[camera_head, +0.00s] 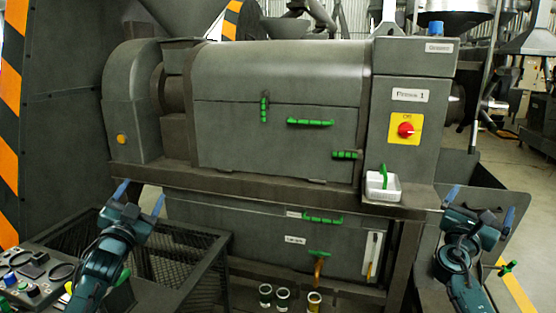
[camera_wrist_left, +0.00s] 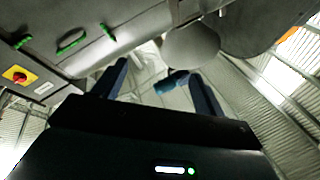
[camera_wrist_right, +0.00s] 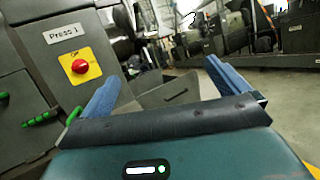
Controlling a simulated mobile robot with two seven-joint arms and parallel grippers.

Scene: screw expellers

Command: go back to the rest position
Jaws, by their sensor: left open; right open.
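My left gripper (camera_head: 139,195) is open and empty, raised in front of the press at the left, with its blue fingers pointing up. Its spread fingers also show in the left wrist view (camera_wrist_left: 158,82). My right gripper (camera_head: 481,199) is open and empty at the right, in front of a dark grey bin beside the press. Its two blue fingers are apart in the right wrist view (camera_wrist_right: 165,88), with nothing between them. Neither gripper touches anything that I can see.
The grey screw press (camera_head: 280,90) with green handles fills the middle. Several small jars (camera_head: 283,297) stand low in front. A control panel (camera_head: 35,275) and a mesh-sided frame (camera_head: 180,257) are at the lower left.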

